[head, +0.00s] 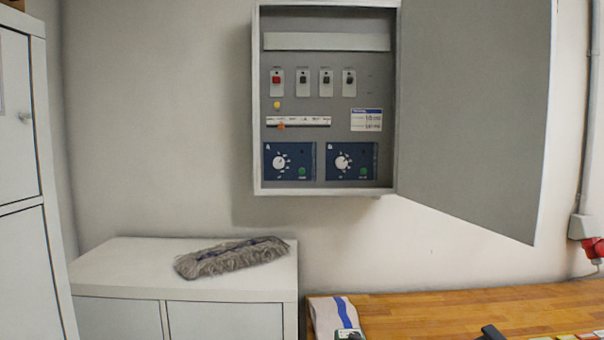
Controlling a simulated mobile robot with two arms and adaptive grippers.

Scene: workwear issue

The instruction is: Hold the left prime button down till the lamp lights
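An open grey wall cabinet (325,115) shows two dark blue panels at its bottom. The left panel, marked A (289,148), carries a white dial (279,162) and a green button (302,171) at its lower right. Its label is too small to read. A small dark spot, perhaps the unlit lamp (308,149), sits above the green button. The right panel, B (335,175), has a like dial (342,162) and green button (364,171). Neither of my grippers can be made out in this view, and nothing touches the buttons.
The cabinet door (475,110) stands wide open to the right. Above the panels are several switches, one red (276,79), and a yellow round part (277,104). A mop head (230,257) lies on a white cupboard (120,258). A wooden worktop (430,309) holds a blue-striped cloth (333,316).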

